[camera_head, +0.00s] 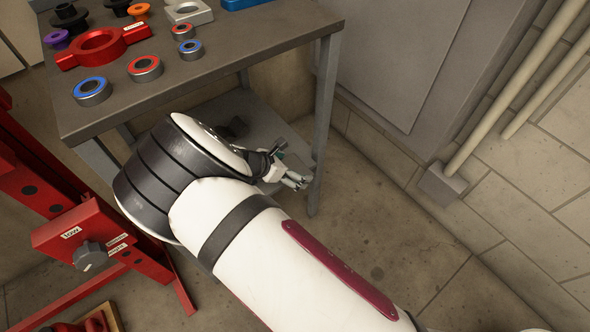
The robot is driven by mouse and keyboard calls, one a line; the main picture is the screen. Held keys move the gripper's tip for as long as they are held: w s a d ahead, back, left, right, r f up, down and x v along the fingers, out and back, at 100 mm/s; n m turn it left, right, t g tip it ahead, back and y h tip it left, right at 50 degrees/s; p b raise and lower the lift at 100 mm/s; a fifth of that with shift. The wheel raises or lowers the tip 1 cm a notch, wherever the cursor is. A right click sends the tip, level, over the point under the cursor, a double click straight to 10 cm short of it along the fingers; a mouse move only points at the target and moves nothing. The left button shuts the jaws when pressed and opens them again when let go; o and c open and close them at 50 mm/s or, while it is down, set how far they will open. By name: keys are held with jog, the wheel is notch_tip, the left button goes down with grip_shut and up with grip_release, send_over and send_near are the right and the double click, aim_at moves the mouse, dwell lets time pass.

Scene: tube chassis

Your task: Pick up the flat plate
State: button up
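My gripper (294,181) shows small at the end of my white arm, beside the workbench's front right leg and in front of its lower shelf. It is partly hidden by my wrist, and I cannot tell whether its fingers are apart. No thing is visible between them. I cannot surely pick out the flat plate. A light grey square block with a round hole (188,12) lies at the back of the bench top, and part of a blue piece (243,3) shows at the top edge. A dark object (235,128) lies on the lower shelf, partly behind my wrist.
The grey workbench (215,62) carries a red ring bracket (70,60) and several red- and blue-rimmed bearings (145,69). A red frame (88,235) stands at left. Wall pipes (515,85) run at right. The floor right of my arm is clear.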

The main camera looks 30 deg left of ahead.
jog(key=c, duration=1.4)
jog(key=shift+r, duration=0.1)
